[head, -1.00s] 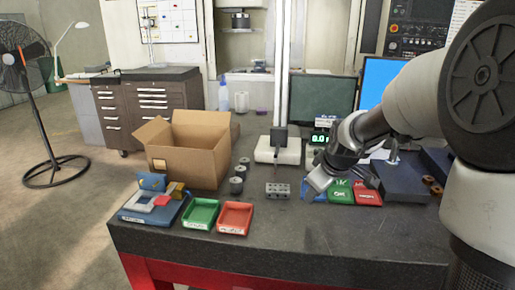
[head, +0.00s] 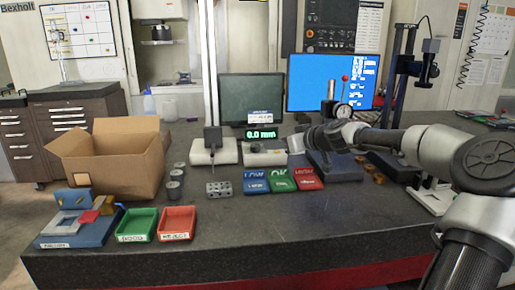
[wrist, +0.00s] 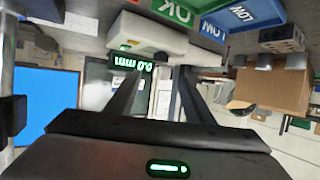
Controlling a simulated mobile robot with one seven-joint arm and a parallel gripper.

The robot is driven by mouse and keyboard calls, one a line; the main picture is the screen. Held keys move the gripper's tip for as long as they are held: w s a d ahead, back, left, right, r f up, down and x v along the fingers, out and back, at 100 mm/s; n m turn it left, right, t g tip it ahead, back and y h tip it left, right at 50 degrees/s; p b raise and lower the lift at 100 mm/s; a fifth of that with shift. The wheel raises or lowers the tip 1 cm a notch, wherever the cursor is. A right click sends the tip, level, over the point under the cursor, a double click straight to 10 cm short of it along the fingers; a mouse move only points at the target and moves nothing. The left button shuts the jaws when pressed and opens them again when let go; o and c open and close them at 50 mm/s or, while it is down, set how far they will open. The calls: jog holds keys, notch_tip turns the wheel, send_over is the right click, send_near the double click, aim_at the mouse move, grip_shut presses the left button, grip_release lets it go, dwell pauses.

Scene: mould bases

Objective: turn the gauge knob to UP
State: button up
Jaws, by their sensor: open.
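The gauge is a pale unit (head: 264,155) with a green "0.0 mm" display (head: 261,133) above it, at the middle of the bench in the head view. A small dark knob seems to be on its front, too small to read its setting. In the wrist view the display (wrist: 132,62) appears upside down, beside the pale unit (wrist: 145,35). My gripper (head: 296,144) is just right of the unit in the head view. In the wrist view its two fingers (wrist: 158,75) are apart and empty, pointing toward the gauge. I cannot tell any contact.
A pale stand with a probe (head: 213,152) is left of the gauge. Blue (head: 256,182), green (head: 281,180) and red (head: 308,179) labelled bins lie in front. A metal block (head: 219,189) and a cardboard box (head: 112,160) are further left.

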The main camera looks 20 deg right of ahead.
aim_at(256, 146)
jog(key=x, duration=1.3)
jog(key=c, duration=1)
jog(key=shift+c, duration=0.2)
